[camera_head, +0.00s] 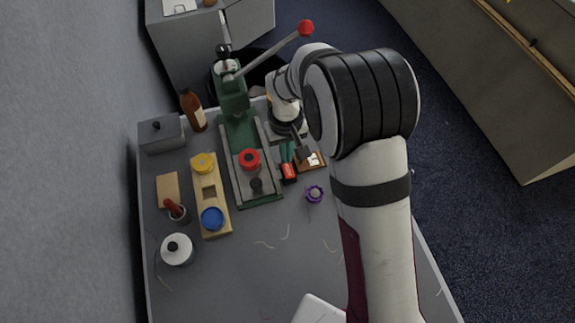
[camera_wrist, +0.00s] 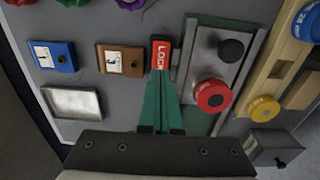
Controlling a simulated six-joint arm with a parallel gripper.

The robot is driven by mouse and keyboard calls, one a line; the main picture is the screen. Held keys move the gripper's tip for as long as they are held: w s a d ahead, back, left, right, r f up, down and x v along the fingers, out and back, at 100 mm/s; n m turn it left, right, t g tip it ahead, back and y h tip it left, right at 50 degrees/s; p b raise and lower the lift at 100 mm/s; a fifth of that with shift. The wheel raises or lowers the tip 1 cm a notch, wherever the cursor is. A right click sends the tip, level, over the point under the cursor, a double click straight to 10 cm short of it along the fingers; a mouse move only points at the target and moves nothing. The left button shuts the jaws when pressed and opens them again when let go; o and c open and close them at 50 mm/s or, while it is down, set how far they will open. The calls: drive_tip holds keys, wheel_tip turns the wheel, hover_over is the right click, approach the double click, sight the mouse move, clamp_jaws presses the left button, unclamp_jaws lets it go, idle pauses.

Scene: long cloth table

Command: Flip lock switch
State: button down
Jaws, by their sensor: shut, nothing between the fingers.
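The lock switch is a small red block with white "LOCK" lettering (camera_wrist: 160,55) on a black base, at the upper middle of the wrist view. In the head view the red block (camera_head: 289,172) lies just right of the green press base. My gripper (camera_wrist: 158,84) has green fingers that are shut together with nothing between them. The fingertips point at the near end of the red block and overlap it in the picture; I cannot tell whether they touch. In the head view my gripper (camera_head: 287,162) is at the block's upper end.
A green press (camera_head: 240,125) with a red knob (camera_head: 250,159) stands left of the switch. A brown labelled box (camera_wrist: 120,60) and a blue one (camera_wrist: 55,56) sit beside it in the wrist view. A purple knob (camera_head: 314,194) is below right. The table's lower middle is mostly clear.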

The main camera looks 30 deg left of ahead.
drive_tip(key=shift+f, duration=0.95)
idle(0.6)
drive_tip(key=shift+r, duration=3.55)
drive_tip(key=s+d+r+m, duration=0.1)
drive_tip(key=d+r+m, duration=0.3)
drive_tip(key=d+r, duration=0.55)
drive_tip(key=s+d+r+m+y, duration=0.1)
drive_tip(key=s+d+r+m, duration=0.1)
drive_tip(key=s+d+m, duration=0.8)
drive_tip(key=s+d, duration=0.6)
drive_tip(key=s, duration=0.1)
drive_tip(key=shift+s+d+m+y, duration=0.15)
drive_tip(key=shift+s+m+y, duration=0.15)
drive_tip(key=shift+y, duration=0.1)
